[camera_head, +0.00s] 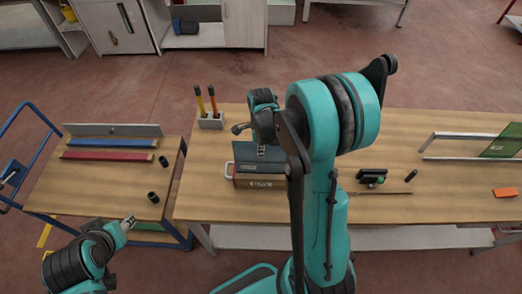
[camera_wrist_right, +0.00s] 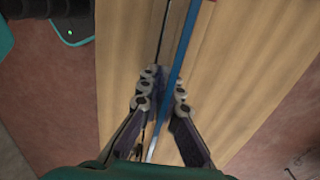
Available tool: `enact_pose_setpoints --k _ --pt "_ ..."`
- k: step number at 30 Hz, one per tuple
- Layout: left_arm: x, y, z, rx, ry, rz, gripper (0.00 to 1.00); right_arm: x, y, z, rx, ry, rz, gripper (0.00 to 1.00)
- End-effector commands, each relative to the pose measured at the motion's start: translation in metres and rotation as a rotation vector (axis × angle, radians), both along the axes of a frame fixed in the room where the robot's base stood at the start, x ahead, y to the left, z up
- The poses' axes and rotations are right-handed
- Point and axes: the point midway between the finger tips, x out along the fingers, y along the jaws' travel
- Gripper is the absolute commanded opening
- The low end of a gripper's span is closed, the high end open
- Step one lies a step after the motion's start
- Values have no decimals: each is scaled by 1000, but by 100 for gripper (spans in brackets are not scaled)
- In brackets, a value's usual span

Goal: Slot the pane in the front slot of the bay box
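The bay box (camera_head: 262,183) is a low brown wooden box with white lettering on its front, standing on the long table. A dark blue-grey pane (camera_head: 243,153) stands at the box, its lower part behind the box front; I cannot tell which slot it is in line with. In the right wrist view the pane (camera_wrist_right: 184,45) is a thin blue strip, seen edge-on between the fingers. My right gripper (camera_head: 261,152) is over the box, and its fingers (camera_wrist_right: 166,92) appear closed on the pane. My left gripper (camera_head: 129,220) is by the side cart, away from the box; its opening is too small to judge.
Right of my arm lie a black-green device (camera_head: 372,177) and a thin rod (camera_head: 385,193). A frame with a green sheet (camera_head: 505,142) and an orange block (camera_head: 505,192) are at far right. The cart (camera_head: 100,182) is left.

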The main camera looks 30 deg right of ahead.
Motion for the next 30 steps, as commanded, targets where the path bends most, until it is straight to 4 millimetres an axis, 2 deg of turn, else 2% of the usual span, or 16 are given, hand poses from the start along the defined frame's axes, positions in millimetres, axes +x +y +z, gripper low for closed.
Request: enact_pose_setpoints --k 30 --pt "0 0 -23 0 0 0 40 0 0 -25 0 0 0 0"
